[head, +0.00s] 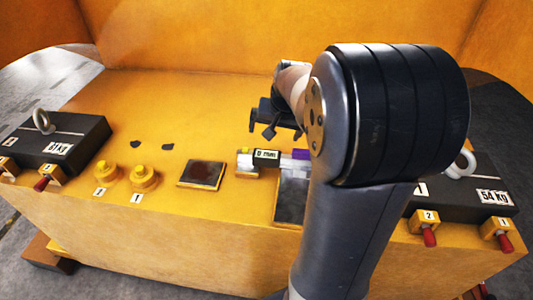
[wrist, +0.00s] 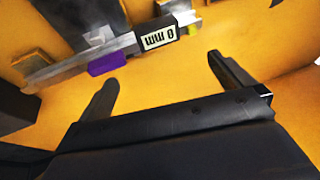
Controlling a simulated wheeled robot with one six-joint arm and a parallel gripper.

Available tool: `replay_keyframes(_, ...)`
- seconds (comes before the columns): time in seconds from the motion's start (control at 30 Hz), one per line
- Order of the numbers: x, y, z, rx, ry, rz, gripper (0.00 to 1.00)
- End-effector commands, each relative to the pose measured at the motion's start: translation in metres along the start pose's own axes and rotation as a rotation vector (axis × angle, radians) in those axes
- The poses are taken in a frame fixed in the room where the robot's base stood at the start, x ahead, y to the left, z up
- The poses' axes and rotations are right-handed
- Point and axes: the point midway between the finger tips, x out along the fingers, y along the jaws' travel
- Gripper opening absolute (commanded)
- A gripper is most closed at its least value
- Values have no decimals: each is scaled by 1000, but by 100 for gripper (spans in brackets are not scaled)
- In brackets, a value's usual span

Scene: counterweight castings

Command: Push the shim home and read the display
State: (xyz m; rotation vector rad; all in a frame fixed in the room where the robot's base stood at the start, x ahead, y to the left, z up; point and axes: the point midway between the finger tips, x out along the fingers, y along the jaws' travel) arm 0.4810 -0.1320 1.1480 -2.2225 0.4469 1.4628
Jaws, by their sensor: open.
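A grey gauge bar with a display (head: 267,154) lies on the yellow surface near the centre. The display reads "0 mm"; it also shows upside down in the wrist view (wrist: 159,37). A purple piece (head: 300,154) sits on the bar to the right of the display, and it also shows in the wrist view (wrist: 107,63). I cannot tell for certain which part is the shim. My gripper (head: 273,127) is open and empty, just behind the gauge in the head view. In the wrist view its fingers (wrist: 161,70) stand apart with bare yellow surface between them.
A dark square plate (head: 201,174) lies left of the gauge; another (head: 290,200) is partly hidden by my arm. Yellow knobs (head: 144,178) stand further left. Black castings with lifting rings lie at the left (head: 62,145) and right (head: 480,198), with red-handled levers in front.

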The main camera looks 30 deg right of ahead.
Motion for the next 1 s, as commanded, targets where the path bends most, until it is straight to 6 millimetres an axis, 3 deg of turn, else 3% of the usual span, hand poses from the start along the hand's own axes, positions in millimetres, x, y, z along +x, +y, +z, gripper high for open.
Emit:
replay_keyframes(0.27,-14,-1,-1,0,2,0,100)
replay_keyframes(0.7,-87,0,-1,0,4,-1,100)
replay_keyframes(1.0,-100,0,0,0,0,0,100)
